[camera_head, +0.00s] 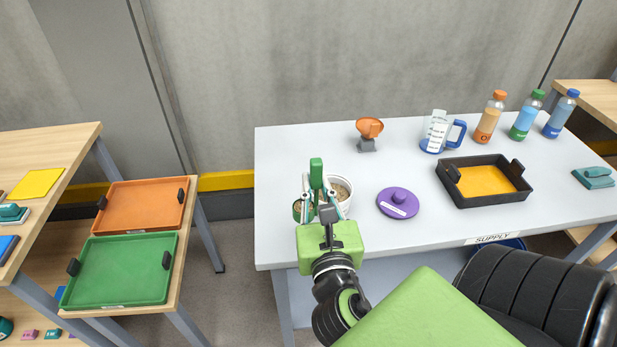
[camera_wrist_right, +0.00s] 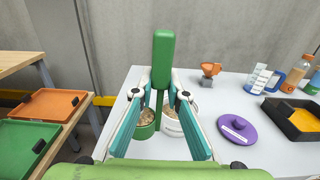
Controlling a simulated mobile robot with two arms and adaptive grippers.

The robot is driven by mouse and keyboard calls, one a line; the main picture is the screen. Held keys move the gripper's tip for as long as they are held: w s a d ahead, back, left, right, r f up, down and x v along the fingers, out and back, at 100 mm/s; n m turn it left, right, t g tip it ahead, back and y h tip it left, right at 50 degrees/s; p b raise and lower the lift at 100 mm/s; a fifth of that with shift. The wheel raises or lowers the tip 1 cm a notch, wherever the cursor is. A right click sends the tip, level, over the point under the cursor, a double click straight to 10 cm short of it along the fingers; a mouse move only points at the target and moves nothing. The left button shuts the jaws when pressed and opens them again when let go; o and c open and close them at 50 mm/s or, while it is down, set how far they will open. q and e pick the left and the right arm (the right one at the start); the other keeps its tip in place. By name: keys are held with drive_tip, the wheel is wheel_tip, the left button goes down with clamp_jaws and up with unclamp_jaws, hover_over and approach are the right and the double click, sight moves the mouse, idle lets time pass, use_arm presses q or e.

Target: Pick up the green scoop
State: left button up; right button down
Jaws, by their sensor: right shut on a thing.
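The green scoop (camera_head: 316,172) is upright, its handle between the fingers of my right gripper (camera_head: 318,190). In the right wrist view the handle (camera_wrist_right: 163,58) rises above the closed fingertips (camera_wrist_right: 161,88). The scoop's green cup (camera_wrist_right: 146,128) hangs below and to the left of the handle, with beige grainy material in it. A white tub (camera_head: 343,200) of similar beige material stands just beside and behind it. I cannot tell whether the cup touches the tub or the table. My left gripper is not in view.
On the white table (camera_head: 290,150) stand a purple lid (camera_head: 398,203), an orange funnel (camera_head: 369,130), a measuring jug (camera_head: 438,132), several bottles and a black tray (camera_head: 470,197). Orange (camera_head: 140,220) and green (camera_head: 115,275) trays are on the left. The table's back left is clear.

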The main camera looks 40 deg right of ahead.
drive_tip(key=shift+s+a+r+p, duration=0.1)
drive_tip(key=shift+s+r+p, duration=0.25)
drive_tip(key=shift+s+p, duration=0.3)
drive_tip(key=shift+s+r+p, duration=0.3)
drive_tip(key=shift+s+p, duration=0.15)
drive_tip(key=shift+s, duration=0.25)
drive_tip(key=shift+a, duration=0.1)
